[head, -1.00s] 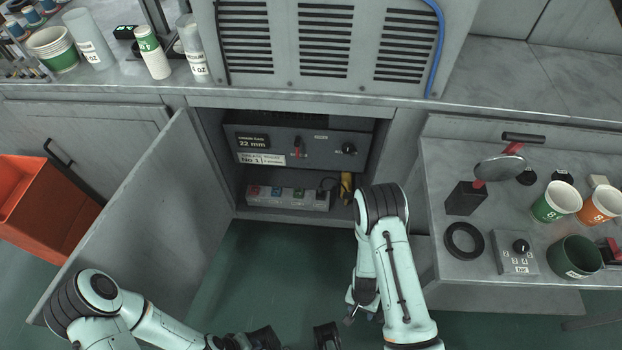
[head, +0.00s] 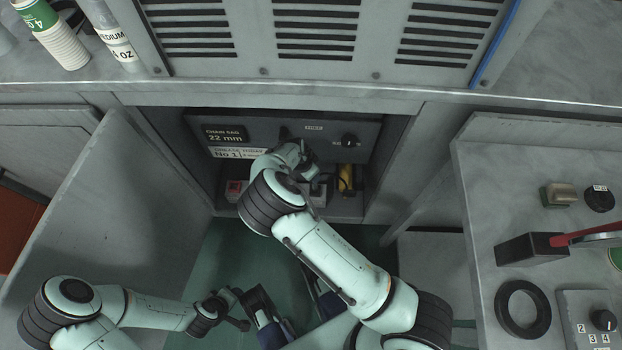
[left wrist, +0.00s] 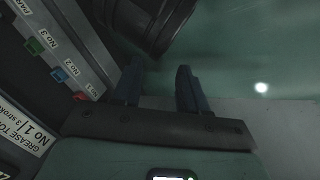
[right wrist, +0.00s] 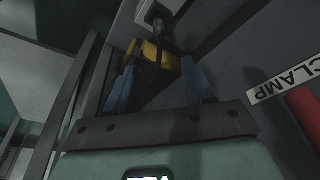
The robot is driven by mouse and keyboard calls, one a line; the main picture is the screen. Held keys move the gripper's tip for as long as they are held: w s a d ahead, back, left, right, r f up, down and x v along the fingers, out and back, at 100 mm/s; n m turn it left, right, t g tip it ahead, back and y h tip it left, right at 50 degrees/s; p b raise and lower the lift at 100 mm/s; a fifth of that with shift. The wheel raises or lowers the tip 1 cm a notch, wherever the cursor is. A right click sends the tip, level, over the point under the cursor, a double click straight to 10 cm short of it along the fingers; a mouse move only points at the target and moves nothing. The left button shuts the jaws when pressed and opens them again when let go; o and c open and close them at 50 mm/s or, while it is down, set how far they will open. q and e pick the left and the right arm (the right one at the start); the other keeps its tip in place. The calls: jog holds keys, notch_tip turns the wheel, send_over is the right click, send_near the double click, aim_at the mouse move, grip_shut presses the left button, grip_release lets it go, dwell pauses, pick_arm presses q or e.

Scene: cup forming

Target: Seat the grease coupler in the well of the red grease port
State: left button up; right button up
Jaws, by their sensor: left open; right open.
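The grease coupler appears to be the yellow piece (head: 346,178) with a black hose at the right inside the open cabinet. In the right wrist view it (right wrist: 157,62) lies ahead of the fingers of my right gripper (right wrist: 158,88), which is open and empty. In the head view my right arm reaches into the cabinet and hides much of the port block. The red grease port (head: 234,187) is at the block's left end. In the left wrist view it (left wrist: 79,96) sits beside label No 1. My left gripper (left wrist: 157,85) is open and empty, low before the cabinet.
Blue (left wrist: 58,74) and green (left wrist: 35,45) ports share the block. A control panel (head: 226,137) with a chain gag label is above. The open cabinet door (head: 115,200) stands left, and a bench with a black ring (head: 523,308) is right. A red cylinder (right wrist: 302,112) shows near a CLAMP label.

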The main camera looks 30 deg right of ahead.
jog(key=b, duration=0.2)
send_over(315, 187)
jog(key=f, duration=0.8)
jog(key=shift+w+a, duration=0.15)
jog(key=shift+w, duration=0.2)
jog(key=x, duration=0.1)
jog(key=b+x, duration=0.1)
jog(key=x, duration=0.1)
jog(key=b+x, duration=0.1)
jog(key=shift+a+f, duration=0.2)
jog(key=shift+d+f, duration=0.1)
jog(key=shift+f, duration=0.2)
pick_arm(q)
notch_tip(315, 187, down, 6)
jog(key=a, duration=0.2)
jog(key=shift+s+a, duration=0.25)
jog(key=shift+y, duration=0.3)
pick_arm(e)
grip_shut()
